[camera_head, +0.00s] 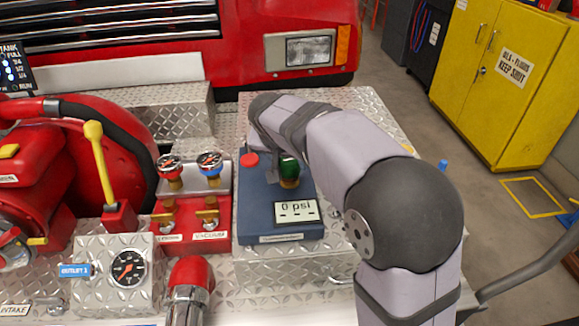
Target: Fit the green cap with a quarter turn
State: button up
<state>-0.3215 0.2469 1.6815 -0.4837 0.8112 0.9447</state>
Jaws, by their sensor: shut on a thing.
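The green cap (288,168) shows at the top of a brass fitting (289,183) on a blue-grey gauge box (254,212). My gripper (276,170) reaches down at the cap from behind and left, and is shut on it. My arm comes in from the right and hides part of the cap and most of the fingers. The cap looks upright over the fitting; I cannot tell whether it is seated or how far it is turned.
The box has a red button (249,160) and a display (297,211) reading 0 psi. Two gauges on a red valve block (190,220) stand close left. A yellow-knobbed lever (100,165) rises farther left. A blue peg-like thing (443,165) shows right of my arm.

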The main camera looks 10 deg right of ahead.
jog(key=shift+r+m+h, duration=0.15)
jog(key=shift+m+h, duration=0.35)
jog(key=shift+m, duration=0.4)
jog(key=shift+w+g, duration=0.1)
jog(key=shift+g, duration=0.2)
jog(key=m+g+h+p, duration=0.1)
jog(key=m, duration=0.2)
jog(key=shift+r+h, duration=0.15)
jog(key=shift+h, duration=0.15)
jog(key=shift+m+g+h+p, duration=0.3)
jog(key=shift+m+g+p, duration=0.15)
jog(key=shift+m, duration=0.65)
